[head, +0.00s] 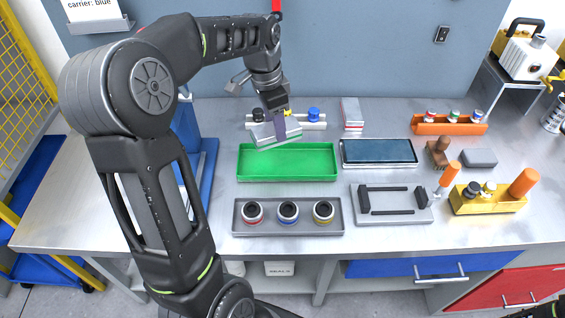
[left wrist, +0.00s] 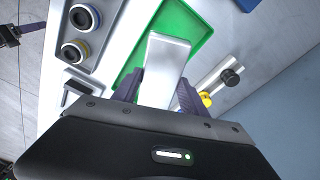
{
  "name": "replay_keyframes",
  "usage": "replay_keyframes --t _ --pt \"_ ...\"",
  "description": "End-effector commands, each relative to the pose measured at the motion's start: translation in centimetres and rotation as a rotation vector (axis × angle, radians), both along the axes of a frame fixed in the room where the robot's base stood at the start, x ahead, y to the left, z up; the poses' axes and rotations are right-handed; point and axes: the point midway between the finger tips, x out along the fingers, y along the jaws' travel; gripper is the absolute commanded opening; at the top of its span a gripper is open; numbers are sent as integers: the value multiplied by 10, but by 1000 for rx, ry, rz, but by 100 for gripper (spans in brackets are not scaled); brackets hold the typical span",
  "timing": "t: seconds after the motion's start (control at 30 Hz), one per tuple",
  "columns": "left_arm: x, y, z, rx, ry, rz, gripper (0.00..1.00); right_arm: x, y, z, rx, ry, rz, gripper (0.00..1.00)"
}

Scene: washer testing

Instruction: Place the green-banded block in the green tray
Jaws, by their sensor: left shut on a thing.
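My left gripper (head: 276,128) is shut on a pale metallic block (head: 262,134), which it holds tilted above the back edge of the green tray (head: 287,176). In the left wrist view the block (left wrist: 165,62) sits between the purple fingers and overlaps the green tray (left wrist: 186,24) behind it. The green tray is empty in the head view. What looks like my right gripper (left wrist: 20,32) is small at the left edge of the left wrist view, far from the tray; its jaws are unclear.
A white rack with knobs (head: 314,122) stands just behind the held block. A red-marked block (head: 352,113) stands at the back. A blue-topped tray (head: 378,152) is right of the green tray. A grey tray with three round parts (head: 265,226) lies in front.

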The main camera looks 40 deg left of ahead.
Motion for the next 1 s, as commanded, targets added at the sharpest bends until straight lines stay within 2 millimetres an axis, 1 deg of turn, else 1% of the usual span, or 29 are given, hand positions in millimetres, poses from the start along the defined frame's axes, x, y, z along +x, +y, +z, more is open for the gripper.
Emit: replay_keyframes --t 0.13,0.23,0.4,0.53,0.63,0.9,1.0 --pt "0 1 -1 0 -1 0 0 0 0 1 0 0 1 51" --pt "0 0 -9 0 1 0 0 0 0 2 0 1 1 51" --pt "-1 0 -38 -1 4 0 0 -1 0 7 -1 2 1 51" --pt "-1 0 -56 0 2 -1 0 -1 0 9 -2 3 1 51" --pt "0 1 -61 1 -2 -1 0 -1 0 9 -1 3 0 51" --pt "0 1 -62 1 -2 -1 0 -2 0 9 -1 3 0 51" --pt "-1 0 -70 0 1 -1 0 -2 0 11 -2 5 1 51"
